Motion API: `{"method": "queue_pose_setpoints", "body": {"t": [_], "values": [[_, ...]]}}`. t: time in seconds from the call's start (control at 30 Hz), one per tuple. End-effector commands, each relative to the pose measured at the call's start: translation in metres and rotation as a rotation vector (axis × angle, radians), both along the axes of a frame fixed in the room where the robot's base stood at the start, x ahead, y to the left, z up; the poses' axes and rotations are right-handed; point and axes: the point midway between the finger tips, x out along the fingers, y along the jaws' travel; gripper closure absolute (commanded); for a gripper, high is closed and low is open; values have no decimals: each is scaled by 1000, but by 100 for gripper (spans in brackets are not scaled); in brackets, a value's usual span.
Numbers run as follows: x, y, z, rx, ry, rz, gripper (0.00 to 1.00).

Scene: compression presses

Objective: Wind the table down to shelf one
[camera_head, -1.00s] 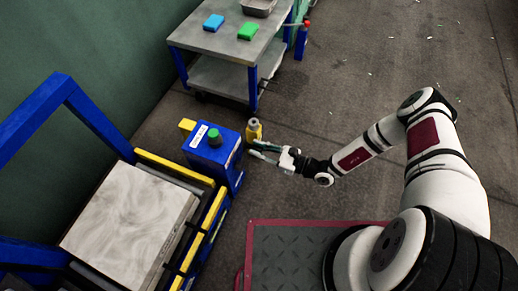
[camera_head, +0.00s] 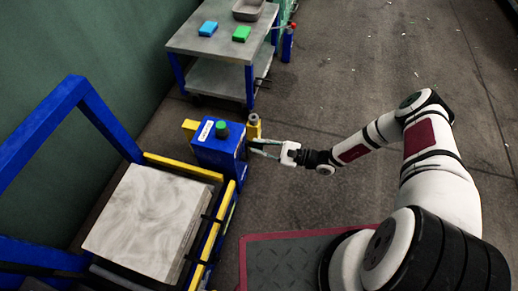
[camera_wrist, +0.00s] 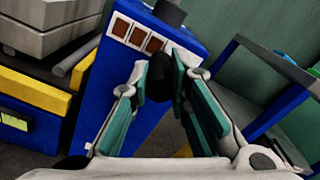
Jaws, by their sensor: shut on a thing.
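The lift table, with a pale marbled slab (camera_head: 150,222) on top, stands at the lower left in the head view, inside a blue and yellow frame (camera_head: 218,225). My gripper (camera_head: 258,147) is at the right side of this box. In the wrist view my gripper (camera_wrist: 160,85) has its green-padded fingers on either side of a black handle (camera_wrist: 160,75) in front of the blue box (camera_wrist: 135,70), and is shut on it. The rest of the handle is hidden.
A grey trolley (camera_head: 215,40) with a blue block (camera_head: 208,28), a green block (camera_head: 241,34) and a metal tray (camera_head: 248,10) stands at the back. Floor to the right is open.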

Motion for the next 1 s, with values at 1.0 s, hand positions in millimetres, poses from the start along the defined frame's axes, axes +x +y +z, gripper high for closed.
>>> {"method": "queue_pose_setpoints", "body": {"t": [1.0], "values": [[-4,2,0,2,7,3,62]]}}
